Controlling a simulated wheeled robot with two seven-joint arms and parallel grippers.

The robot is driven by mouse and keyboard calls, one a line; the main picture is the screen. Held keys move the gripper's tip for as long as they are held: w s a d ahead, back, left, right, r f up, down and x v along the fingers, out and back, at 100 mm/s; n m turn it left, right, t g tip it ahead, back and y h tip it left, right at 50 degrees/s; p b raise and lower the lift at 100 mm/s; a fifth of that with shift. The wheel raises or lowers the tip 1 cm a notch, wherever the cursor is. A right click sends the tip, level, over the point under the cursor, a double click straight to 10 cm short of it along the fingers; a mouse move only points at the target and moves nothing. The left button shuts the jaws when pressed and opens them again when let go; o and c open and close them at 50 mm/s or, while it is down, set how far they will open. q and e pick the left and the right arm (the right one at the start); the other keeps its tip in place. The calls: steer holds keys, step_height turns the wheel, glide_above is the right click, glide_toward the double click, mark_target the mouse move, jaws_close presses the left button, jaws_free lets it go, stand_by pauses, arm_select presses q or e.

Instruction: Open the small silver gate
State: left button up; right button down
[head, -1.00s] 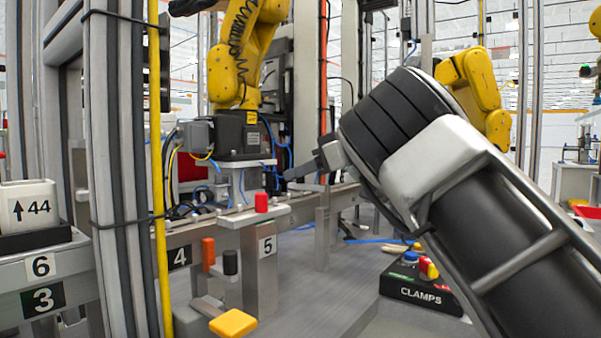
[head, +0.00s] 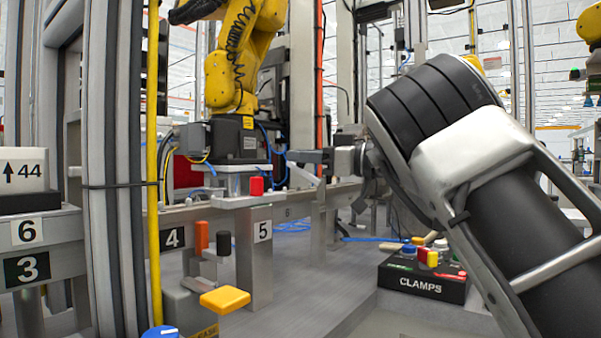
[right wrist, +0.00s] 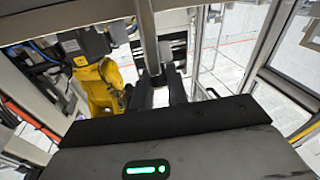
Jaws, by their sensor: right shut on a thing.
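My right gripper (head: 306,157) reaches in from the right at rail height, pointing left, just right of the red-topped block. In the right wrist view its dark fingers (right wrist: 158,92) are closed around the lower end of a narrow grey metal bar (right wrist: 147,38). The bar runs up to the top of that view. I cannot tell for sure whether this bar belongs to the small silver gate. No gate stands out clearly in the head view; the wrist and fingers cover part of the rail area. My left gripper is not in view.
A yellow robot arm (head: 232,60) stands behind the rail. A metal post labelled 5 (head: 262,260) and a yellow pad (head: 225,299) are at centre left. A black CLAMPS box (head: 420,285) sits below my right arm. A yellow pole (head: 153,200) stands at left.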

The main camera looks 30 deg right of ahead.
arm_select(q)
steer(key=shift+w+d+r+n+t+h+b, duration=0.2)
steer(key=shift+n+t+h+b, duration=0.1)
steer(key=shift+b, duration=0.4)
arm_select(e)
steer(key=shift+s+d+r+t+y, duration=0.15)
steer(key=shift+s+t+y, duration=0.2)
steer(key=shift+t+y, duration=0.2)
steer(key=shift+n, duration=0.3)
steer(key=c, duration=1.4)
jaws_free()
steer(key=shift+o, duration=0.2)
steer(key=shift+s+d, duration=0.1)
arm_select(q)
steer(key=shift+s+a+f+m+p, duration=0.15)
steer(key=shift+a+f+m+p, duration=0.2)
steer(key=shift+p, duration=0.65)
arm_select(e)
steer(key=v, duration=1.5)
steer(key=shift+s+d, duration=0.15)
steer(key=shift+s, duration=0.15)
